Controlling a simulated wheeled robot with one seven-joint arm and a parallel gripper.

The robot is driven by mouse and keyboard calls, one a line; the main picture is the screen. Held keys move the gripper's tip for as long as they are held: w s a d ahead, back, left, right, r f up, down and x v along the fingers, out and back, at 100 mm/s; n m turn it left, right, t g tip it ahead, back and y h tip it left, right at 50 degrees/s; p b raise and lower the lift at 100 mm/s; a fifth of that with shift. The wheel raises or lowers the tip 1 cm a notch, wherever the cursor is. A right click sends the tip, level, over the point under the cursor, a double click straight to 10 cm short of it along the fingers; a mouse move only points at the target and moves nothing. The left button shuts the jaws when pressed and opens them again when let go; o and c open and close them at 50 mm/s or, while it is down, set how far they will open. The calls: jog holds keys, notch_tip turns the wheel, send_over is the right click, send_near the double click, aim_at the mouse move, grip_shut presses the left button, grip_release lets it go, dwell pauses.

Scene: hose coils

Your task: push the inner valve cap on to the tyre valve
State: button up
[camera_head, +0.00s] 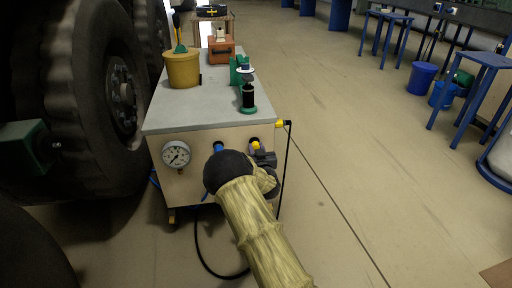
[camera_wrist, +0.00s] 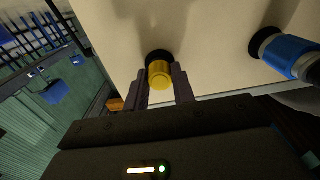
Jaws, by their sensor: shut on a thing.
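A short yellow cap (camera_wrist: 159,75) is between the two fingers of my gripper (camera_wrist: 160,71) in the wrist view. My gripper is shut on it. Its far end meets a black round fitting (camera_wrist: 157,56) on the pale front panel of the cart; I cannot tell how far it is seated. In the head view the yellow cap (camera_head: 255,144) shows at the panel's right, by my gripper (camera_head: 259,151), partly hidden by my wrist. A blue capped fitting (camera_wrist: 286,53) stands to the right in the wrist view and left of my gripper in the head view (camera_head: 218,146). No separate tyre valve is identifiable.
A pressure gauge (camera_head: 176,154) is on the cart panel's left. A mustard tub (camera_head: 183,69), a black-and-green spool (camera_head: 248,98) and an orange box (camera_head: 221,51) stand on the cart top (camera_head: 190,115). Large tyres (camera_head: 75,90) stand close on the left.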

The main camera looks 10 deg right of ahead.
grip_shut()
jog(key=shift+s, duration=0.4)
jog(key=shift+s+p, duration=0.35)
jog(key=shift+s, duration=0.75)
jog(key=s, duration=0.6)
jog(key=shift+s+p, duration=0.15)
jog(key=shift+p, duration=0.3)
